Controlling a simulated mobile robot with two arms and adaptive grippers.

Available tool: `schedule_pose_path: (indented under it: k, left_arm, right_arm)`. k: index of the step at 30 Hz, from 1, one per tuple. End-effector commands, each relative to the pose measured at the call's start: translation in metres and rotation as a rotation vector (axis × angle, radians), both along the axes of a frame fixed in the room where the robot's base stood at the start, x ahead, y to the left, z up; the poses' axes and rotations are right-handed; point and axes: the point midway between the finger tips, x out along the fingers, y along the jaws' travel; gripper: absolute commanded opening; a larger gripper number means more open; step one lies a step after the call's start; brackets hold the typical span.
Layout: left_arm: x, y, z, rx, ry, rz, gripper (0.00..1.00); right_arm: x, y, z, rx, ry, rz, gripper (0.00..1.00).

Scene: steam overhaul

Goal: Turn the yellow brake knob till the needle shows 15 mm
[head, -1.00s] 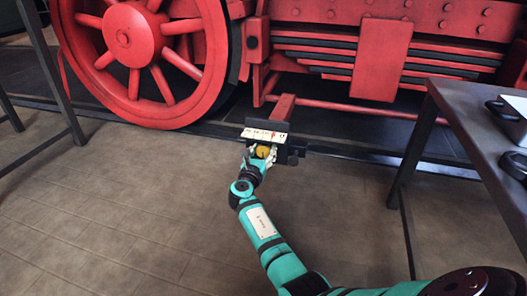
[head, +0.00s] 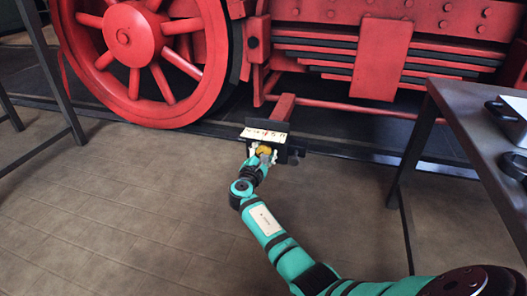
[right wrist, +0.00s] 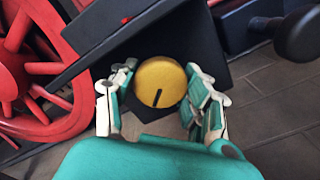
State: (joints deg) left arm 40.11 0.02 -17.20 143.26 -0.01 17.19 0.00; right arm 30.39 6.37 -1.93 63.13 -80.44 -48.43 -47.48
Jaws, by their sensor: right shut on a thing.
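The yellow brake knob (head: 264,150) sits on the front of a dark box below the red locomotive frame. In the right wrist view the knob (right wrist: 160,76) is a round yellow disc with a short black line near its lower edge. My right gripper (head: 263,156) is shut on the knob, with its fingers on the left and right sides in the right wrist view (right wrist: 162,95). A white scale plate (head: 263,135) with dark marks stands just above the knob. A thin red needle shows on it, but its reading is too small to tell. My left gripper is out of view.
A big red spoked wheel (head: 128,40) stands behind on the left. A dark table (head: 465,110) is at the right, with a black-edged tray on it. Dark table legs (head: 48,60) stand at the far left. The tiled floor in front is clear.

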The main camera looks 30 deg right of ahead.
Motion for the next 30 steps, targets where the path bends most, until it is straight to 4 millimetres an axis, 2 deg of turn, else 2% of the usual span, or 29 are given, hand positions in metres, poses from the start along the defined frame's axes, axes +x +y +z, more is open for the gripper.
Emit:
schedule_pose_path:
  k: [18,30]
  left_arm:
    - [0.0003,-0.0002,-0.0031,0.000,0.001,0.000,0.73]
    - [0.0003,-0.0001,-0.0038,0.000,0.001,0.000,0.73]
  right_arm:
    - [-0.0001,-0.0014,-0.0004,0.376,-0.440,-0.001,0.15]
    - [-0.0001,-0.0014,0.0000,0.546,-0.639,-0.001,0.15]
